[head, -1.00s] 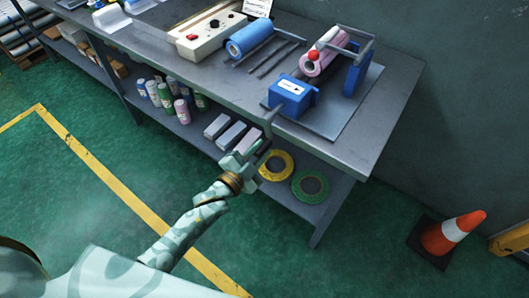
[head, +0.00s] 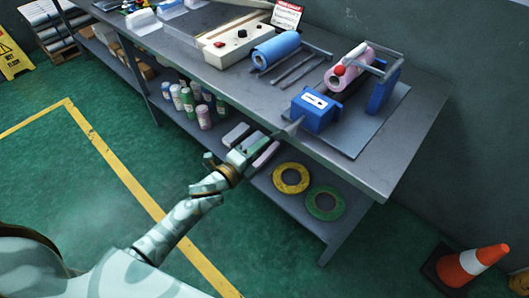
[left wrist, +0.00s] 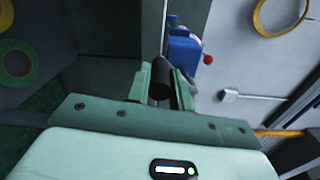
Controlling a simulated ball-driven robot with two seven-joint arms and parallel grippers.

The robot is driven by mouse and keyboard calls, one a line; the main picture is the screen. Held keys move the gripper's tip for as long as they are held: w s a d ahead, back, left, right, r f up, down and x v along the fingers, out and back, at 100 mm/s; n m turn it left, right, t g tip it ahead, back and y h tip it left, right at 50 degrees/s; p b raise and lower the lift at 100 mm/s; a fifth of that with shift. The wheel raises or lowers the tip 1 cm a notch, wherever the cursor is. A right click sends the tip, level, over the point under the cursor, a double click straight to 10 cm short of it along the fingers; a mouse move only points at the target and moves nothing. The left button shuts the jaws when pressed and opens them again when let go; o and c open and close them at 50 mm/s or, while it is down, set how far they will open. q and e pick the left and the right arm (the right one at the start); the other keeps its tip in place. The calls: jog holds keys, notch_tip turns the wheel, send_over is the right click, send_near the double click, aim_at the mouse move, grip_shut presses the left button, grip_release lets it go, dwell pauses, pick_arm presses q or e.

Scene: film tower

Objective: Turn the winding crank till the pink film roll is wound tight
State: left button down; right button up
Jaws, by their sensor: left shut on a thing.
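The pink film roll (head: 353,57) sits in the winder at the right end of the bench in the head view, with a red ball knob (head: 339,70) in front of it. The winder's blue box (head: 316,113) is at the bench's front edge. The grey crank arm (head: 292,129) comes off its near side. My left gripper (head: 257,143) is in front of the bench edge, shut on the crank's handle. In the left wrist view the handle's black grip (left wrist: 161,78) is between the fingers. How tight the film is wound I cannot tell. My right gripper is not in view.
A blue roll (head: 276,50) and a white control box (head: 226,43) are farther left on the bench. The lower shelf holds cans (head: 187,101), a yellow tape ring (head: 291,178) and a green one (head: 325,202). An orange cone (head: 471,264) stands at right. The green floor ahead is open.

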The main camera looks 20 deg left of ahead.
pick_arm(q)
jog(key=shift+w+a+r+m, duration=0.15)
jog(key=shift+a+r+m, duration=0.25)
jog(key=shift+m, duration=0.5)
jog(key=shift+w+a+r+m, duration=0.1)
jog(key=shift+a+r+m, duration=0.3)
jog(key=shift+m, duration=0.5)
jog(key=shift+d+r, duration=0.1)
jog(key=shift+r, duration=0.05)
jog(key=c, duration=1.3)
grip_release()
jog(key=shift+o, duration=0.2)
jog(key=shift+s, duration=0.1)
jog(key=v, duration=1.6)
jog(key=shift+p, duration=0.35)
